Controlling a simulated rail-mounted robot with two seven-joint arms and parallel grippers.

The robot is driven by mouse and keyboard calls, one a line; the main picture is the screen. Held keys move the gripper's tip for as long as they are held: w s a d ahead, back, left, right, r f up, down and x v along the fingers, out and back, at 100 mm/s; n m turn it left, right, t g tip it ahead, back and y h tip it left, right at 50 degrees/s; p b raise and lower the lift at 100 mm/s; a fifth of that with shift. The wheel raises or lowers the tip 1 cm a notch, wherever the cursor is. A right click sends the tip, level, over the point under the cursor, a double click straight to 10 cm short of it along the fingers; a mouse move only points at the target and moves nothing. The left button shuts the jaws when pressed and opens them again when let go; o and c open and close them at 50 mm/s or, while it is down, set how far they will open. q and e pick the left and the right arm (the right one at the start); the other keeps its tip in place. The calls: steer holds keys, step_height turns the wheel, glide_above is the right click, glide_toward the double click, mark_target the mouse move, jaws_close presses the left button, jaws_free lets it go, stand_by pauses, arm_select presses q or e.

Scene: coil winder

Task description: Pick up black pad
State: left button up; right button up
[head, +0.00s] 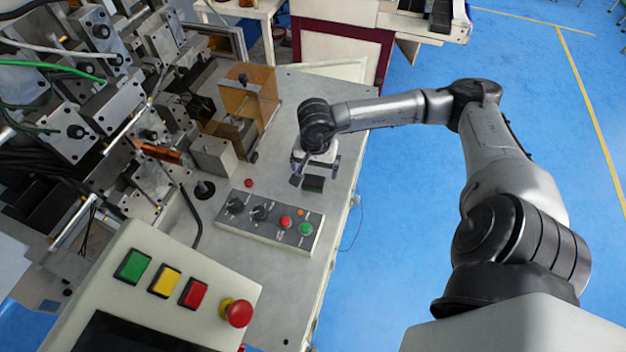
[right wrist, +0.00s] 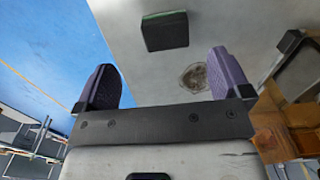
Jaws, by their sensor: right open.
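The black pad (head: 313,184) lies on the grey machine table, near its right edge in the head view. In the right wrist view the black pad (right wrist: 165,31) is a small dark block ahead of the fingers and between their lines. My right gripper (head: 316,178) is over the table right by the pad, with its fingers apart. In the right wrist view my right gripper (right wrist: 167,80) is open and nothing is between its fingers. The pad looks clear of both fingers there. My left gripper is not in view.
A control box (head: 270,222) with knobs and buttons sits just in front of the pad. An amber transparent guard (head: 249,95) stands behind and to the left. A button panel (head: 190,290) is at the front left. Blue floor lies beyond the table's right edge.

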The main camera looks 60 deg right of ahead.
mark_target(312, 185)
steer(key=shift+w+f, duration=0.25)
steer(key=shift+f, duration=0.85)
steer(key=shift+s+a+f, duration=0.1)
steer(key=shift+a+f, duration=0.2)
steer(key=shift+f, duration=0.3)
steer(key=shift+f+p, duration=0.4)
steer(key=shift+f, duration=1.95)
steer(key=shift+c, duration=0.4)
steer(key=c, duration=0.9)
